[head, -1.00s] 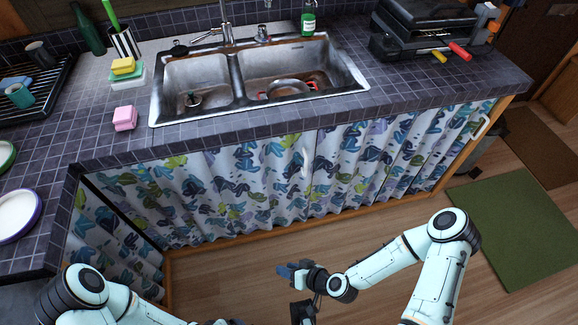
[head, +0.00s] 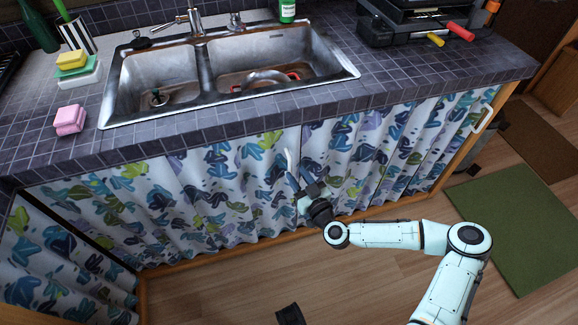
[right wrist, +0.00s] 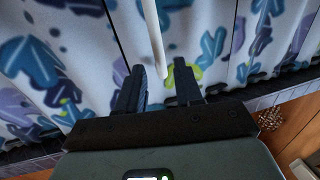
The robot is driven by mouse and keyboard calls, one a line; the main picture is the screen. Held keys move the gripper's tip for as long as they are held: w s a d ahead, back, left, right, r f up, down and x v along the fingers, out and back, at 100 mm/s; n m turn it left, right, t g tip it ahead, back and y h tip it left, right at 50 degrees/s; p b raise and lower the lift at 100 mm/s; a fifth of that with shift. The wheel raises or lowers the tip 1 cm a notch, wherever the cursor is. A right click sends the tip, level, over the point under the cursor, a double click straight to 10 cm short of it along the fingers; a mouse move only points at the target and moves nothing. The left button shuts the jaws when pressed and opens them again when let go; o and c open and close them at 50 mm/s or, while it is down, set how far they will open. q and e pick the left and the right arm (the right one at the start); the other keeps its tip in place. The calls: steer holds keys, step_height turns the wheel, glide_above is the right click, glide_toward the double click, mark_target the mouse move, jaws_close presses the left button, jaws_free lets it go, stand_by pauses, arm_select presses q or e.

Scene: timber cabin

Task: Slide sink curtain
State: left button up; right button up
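The sink curtain (head: 215,190) is white with blue, green and purple leaf shapes. It hangs in folds below the counter and spans most of the front. A slim white handle (head: 290,162) stands upright near its middle, and a second white handle (head: 484,120) is at its right end. My right gripper (head: 303,183) is just in front of the middle handle. In the right wrist view its two dark fingers (right wrist: 160,82) are apart, with the white handle (right wrist: 152,35) ahead between them; contact cannot be told. A dark piece at the bottom edge, seemingly my left gripper (head: 290,314), is mostly cut off.
The tiled counter (head: 230,128) overhangs the curtain and holds a metal double sink (head: 225,85). A wooden rail (head: 195,265) runs along the curtain's bottom. The wooden floor in front is clear, with a green mat (head: 520,225) to the right.

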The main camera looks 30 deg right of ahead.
mark_target(291, 167)
steer(key=w+b, duration=0.1)
steer(key=w, duration=0.4)
steer(key=shift+w+d, duration=0.1)
steer(key=shift+w, duration=0.05)
arm_select(q)
steer(key=shift+w+a+f+t, duration=0.15)
steer(key=shift+w+a+f, duration=0.15)
steer(key=shift+w, duration=0.2)
steer(key=shift+w+a+f+t, duration=0.2)
steer(key=shift+w+f, duration=0.1)
steer(key=shift+w, duration=0.15)
arm_select(e)
jaws_close()
